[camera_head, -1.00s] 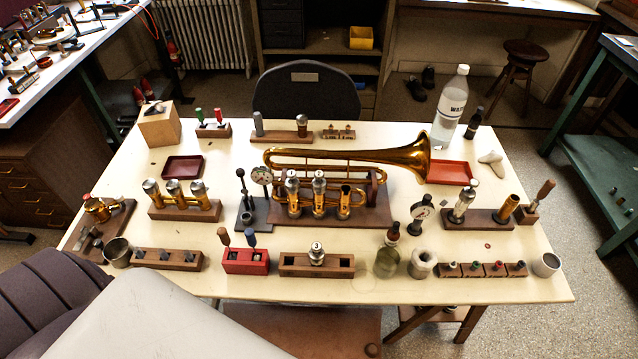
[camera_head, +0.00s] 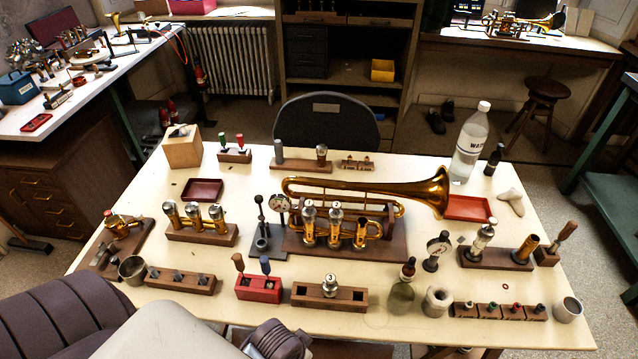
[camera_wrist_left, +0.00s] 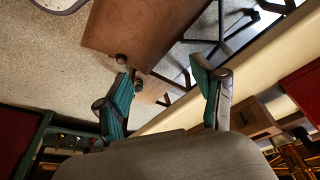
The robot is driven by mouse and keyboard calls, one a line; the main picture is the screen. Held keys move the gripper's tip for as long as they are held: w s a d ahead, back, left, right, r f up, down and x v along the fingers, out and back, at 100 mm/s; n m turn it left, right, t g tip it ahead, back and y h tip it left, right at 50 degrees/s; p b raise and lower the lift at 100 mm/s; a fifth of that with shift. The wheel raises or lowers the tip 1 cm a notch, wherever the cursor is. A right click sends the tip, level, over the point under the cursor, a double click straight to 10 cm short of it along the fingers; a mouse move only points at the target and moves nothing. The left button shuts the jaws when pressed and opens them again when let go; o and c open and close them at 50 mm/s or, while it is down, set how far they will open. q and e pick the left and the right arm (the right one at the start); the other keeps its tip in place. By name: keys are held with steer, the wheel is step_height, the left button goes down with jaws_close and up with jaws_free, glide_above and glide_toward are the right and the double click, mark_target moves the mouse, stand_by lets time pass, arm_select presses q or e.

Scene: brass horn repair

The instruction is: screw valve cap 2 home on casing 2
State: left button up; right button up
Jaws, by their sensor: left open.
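The brass horn (camera_head: 375,190) lies in its wooden stand (camera_head: 400,242) at mid-table, its bell to the right. Its valve casings stand upright in a row. The middle one, casing 2 (camera_head: 335,235), bears a silver cap marked 2, valve cap 2 (camera_head: 336,213); whether it is fully seated I cannot tell. The left casing bears a cap marked 1 (camera_head: 309,213). The right casing (camera_head: 361,234) shows no silver cap. My left gripper (camera_wrist_left: 166,92) is open and empty in the left wrist view, its teal pads wide apart, away from the horn. My right gripper is out of view.
A silver piece marked 3 (camera_head: 329,284) stands in a wooden block (camera_head: 353,297) in front of the horn. A red tool block (camera_head: 258,288) is left of it. A dial gauge stand (camera_head: 262,240) is close left of the horn. A glass bottle (camera_head: 402,295) stands front right.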

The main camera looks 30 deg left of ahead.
arm_select(q)
steer(key=w+d+r+m+t+h, duration=0.1)
steer(key=w+d+r, duration=0.15)
steer(key=r, duration=0.45)
steer(key=w+d+r+m+t+h, duration=0.1)
steer(key=w+r, duration=0.2)
steer(key=r, duration=0.3)
glide_toward(333, 208)
steer(key=shift+g+y, duration=0.4)
steer(key=x, duration=0.4)
steer(key=p+x, duration=0.1)
steer(key=x, duration=0.3)
steer(key=p+x, duration=0.1)
steer(key=x, duration=0.3)
steer(key=shift+w+d, duration=0.3)
steer(key=shift+w, duration=0.1)
